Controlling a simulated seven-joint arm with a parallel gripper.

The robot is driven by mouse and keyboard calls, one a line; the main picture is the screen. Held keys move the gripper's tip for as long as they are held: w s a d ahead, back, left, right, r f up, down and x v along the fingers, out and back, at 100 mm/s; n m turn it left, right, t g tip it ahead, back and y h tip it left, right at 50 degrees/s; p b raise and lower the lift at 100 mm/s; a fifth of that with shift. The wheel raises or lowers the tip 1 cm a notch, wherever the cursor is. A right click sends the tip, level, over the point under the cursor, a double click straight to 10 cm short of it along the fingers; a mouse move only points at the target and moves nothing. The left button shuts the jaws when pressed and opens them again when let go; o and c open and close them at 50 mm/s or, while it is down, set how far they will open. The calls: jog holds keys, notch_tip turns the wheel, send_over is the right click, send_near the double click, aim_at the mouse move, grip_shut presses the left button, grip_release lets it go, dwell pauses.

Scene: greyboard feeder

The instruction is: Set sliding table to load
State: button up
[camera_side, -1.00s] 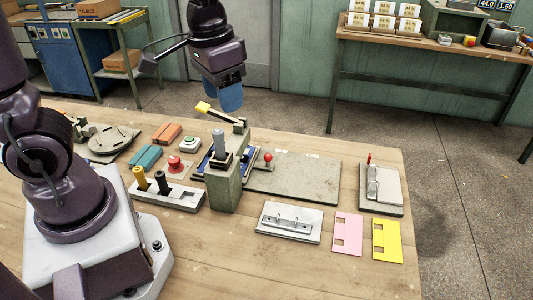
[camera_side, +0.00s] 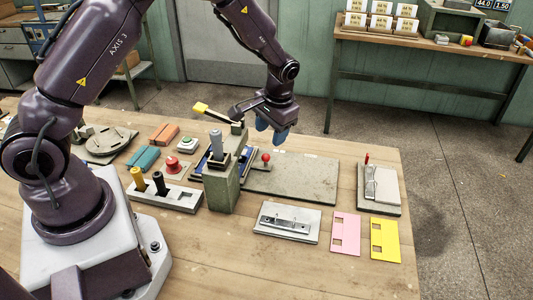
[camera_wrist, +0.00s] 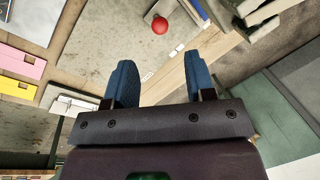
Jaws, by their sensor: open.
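The sliding table is hard to make out; a blue-edged part (camera_side: 246,160) shows beside the grey upright block (camera_side: 222,188), mostly hidden by it. A red ball knob (camera_side: 265,157) stands at its right, by a long grey plate (camera_side: 305,182) on the bench. The knob also shows in the wrist view (camera_wrist: 160,25), beyond the fingertips and roughly between their lines. My gripper (camera_side: 271,128) has blue fingers pointing down, above and behind the knob in the side view. In the wrist view my gripper (camera_wrist: 161,68) is open, with nothing between its fingers.
A yellow-tipped lever (camera_side: 208,109) sticks out atop the block, close to my gripper. A clamp fixture (camera_side: 288,221), pink card (camera_side: 345,233) and yellow card (camera_side: 385,240) lie in front. A red-levered unit (camera_side: 379,189) stands right. Buttons and a switch panel (camera_side: 164,196) are left.

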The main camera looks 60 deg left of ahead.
aim_at(267, 155)
jog(key=f, duration=0.2)
jog(key=a+f, duration=0.1)
jog(key=f, duration=0.5)
jog(key=shift+s+a+f, duration=0.1)
jog(key=shift+s+a, duration=0.1)
jog(key=shift+a, duration=0.1)
grip_shut()
